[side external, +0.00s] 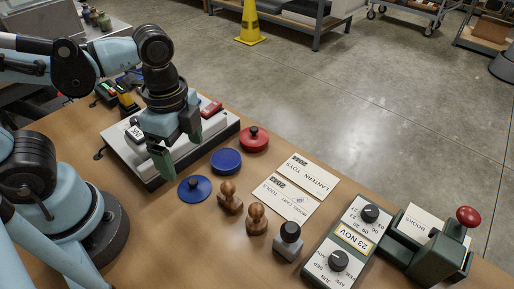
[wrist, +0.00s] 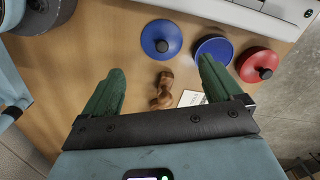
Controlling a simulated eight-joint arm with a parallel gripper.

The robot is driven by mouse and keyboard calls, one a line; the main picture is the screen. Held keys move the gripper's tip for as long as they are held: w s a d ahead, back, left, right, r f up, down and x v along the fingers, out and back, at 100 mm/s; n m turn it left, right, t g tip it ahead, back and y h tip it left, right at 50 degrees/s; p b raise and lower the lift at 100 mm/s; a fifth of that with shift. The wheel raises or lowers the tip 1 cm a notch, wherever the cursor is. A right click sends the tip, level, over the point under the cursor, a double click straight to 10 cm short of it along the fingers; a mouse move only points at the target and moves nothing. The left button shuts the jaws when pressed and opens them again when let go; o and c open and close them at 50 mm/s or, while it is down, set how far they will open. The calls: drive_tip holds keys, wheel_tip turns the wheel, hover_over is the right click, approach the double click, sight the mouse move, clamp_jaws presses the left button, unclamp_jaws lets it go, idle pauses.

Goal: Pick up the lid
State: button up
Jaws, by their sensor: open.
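A round blue lid (side external: 187,194) with a black knob lies flat on the table, and it also shows in the wrist view (wrist: 153,48). A round blue tin (side external: 226,163) without a knob stands next to it, also in the wrist view (wrist: 213,48). A red round tin (side external: 256,147) has a black-knobbed red lid on it and shows in the wrist view (wrist: 257,60). My gripper (side external: 181,160) is open with nothing between its green fingers. It hangs above the table near the blue lid, apart from it. In the wrist view my gripper (wrist: 161,66) has the lid just beyond the fingertips.
Two wooden-handled stamps (side external: 230,198) stand near the lid, with a black-topped stamp (side external: 290,240) beyond. A long pale device (side external: 130,150) lies behind my gripper. Printed cards (side external: 300,178), a date dial box (side external: 345,240) and a red-knobbed press (side external: 440,250) occupy the right.

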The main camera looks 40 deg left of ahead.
sight(192, 181)
drive_tip(key=shift+w+d+f, duration=0.1)
drive_tip(key=shift+w+f, duration=0.05)
drive_tip(key=shift+f, duration=4.6)
drive_tip(key=shift+c, duration=0.3)
drive_tip(key=c, duration=1.1)
drive_tip(key=shift+o, duration=0.2)
